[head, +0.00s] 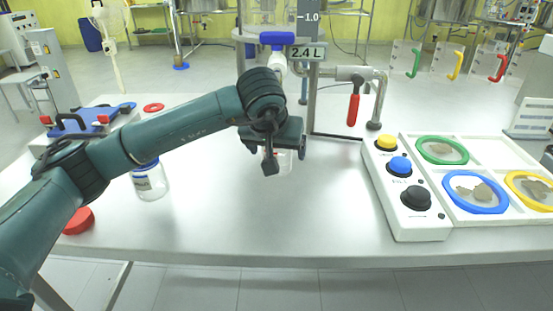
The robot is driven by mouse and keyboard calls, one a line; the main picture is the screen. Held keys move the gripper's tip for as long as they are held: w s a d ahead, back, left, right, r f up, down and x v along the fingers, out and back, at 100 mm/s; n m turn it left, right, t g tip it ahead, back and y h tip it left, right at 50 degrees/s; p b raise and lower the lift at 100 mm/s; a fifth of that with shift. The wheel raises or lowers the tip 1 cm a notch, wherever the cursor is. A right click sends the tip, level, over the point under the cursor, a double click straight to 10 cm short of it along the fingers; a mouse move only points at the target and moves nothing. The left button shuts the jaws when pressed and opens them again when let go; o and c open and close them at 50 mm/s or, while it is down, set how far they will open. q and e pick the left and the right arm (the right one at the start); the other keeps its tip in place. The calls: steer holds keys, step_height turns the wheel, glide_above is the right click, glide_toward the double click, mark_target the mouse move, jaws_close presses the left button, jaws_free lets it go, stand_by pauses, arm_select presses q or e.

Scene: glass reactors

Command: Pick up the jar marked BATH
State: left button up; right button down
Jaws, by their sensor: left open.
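A clear glass jar (150,184) with a blue rim stands upright on the white table at the left, its top partly behind my left arm. It has a small label, too small to read. I cannot read BATH on either jar. My right gripper is out of view.
A stand with a red-handled valve (353,108) rises behind the gripper. A button box (405,190) and a tray of coloured-ring dishes (475,214) fill the right. A red lid (79,221) lies at the left. The table's front middle is clear.

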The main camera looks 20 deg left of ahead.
arm_select(q)
steer(key=c, duration=1.2)
steer(key=shift+r, duration=0.1)
steer(key=shift+c, duration=0.7)
steer(key=shift+r, duration=0.1)
